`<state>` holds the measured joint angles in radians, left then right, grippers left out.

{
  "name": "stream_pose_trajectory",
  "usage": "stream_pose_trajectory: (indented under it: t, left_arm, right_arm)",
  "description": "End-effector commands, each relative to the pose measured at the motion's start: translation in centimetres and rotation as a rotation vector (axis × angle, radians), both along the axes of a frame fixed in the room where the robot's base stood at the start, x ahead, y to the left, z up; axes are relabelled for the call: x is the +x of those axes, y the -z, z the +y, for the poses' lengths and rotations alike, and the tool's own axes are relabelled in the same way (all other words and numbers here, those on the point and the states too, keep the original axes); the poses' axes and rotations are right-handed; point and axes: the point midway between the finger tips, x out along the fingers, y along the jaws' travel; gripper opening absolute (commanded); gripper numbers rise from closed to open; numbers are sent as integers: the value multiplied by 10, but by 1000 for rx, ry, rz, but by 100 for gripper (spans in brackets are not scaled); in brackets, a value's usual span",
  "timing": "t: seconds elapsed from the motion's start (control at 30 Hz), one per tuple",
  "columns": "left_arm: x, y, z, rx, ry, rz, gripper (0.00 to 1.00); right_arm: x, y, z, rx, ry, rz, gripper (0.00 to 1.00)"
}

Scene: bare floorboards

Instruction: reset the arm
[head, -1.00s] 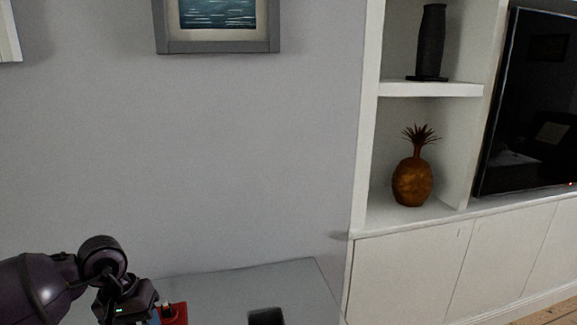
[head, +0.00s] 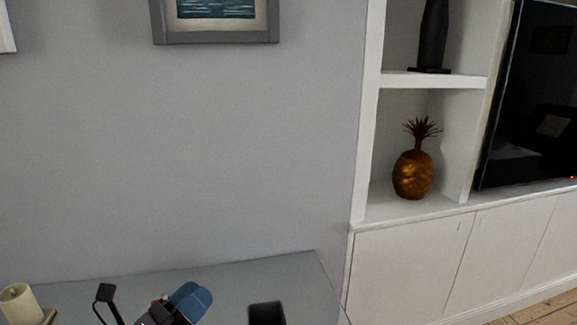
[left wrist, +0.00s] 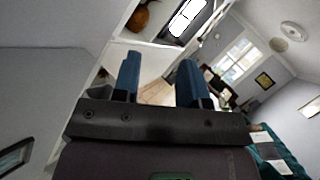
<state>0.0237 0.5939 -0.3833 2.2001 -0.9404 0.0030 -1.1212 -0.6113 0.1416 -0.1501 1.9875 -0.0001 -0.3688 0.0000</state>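My left gripper (head: 188,301) shows low in the head view, above or in front of the grey tabletop, with its blue finger pads. In the left wrist view my left gripper (left wrist: 157,82) has its two blue fingers well apart, with nothing between them. The wrist camera looks out into the room, tilted. My right gripper is in neither view.
The grey tabletop (head: 235,282) holds a cream candle (head: 18,302) at left and a black object (head: 266,313) at front. A small red thing beside the gripper is mostly hidden. At right, white shelves (head: 430,82) hold a pineapple ornament (head: 413,177).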

Motion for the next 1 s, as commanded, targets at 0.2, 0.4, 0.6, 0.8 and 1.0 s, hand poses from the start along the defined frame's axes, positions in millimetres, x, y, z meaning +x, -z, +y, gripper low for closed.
stream_pose_trajectory:
  t: [0.2,0.4,0.6,0.8,1.0]
  left_arm:
    - [-5,30,58,-546,-268,392,39]
    - [-33,83,106,-1045,-533,717,39]
    - [-91,143,133,-1526,-839,992,39]
    - [-148,182,137,-1858,-1107,1157,39]
    - [-188,199,133,-2047,-1294,1237,39]
  right_arm:
    - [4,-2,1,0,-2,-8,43]
    - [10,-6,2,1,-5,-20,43]
    - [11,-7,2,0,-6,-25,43]
    - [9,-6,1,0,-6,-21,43]
    - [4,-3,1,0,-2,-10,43]
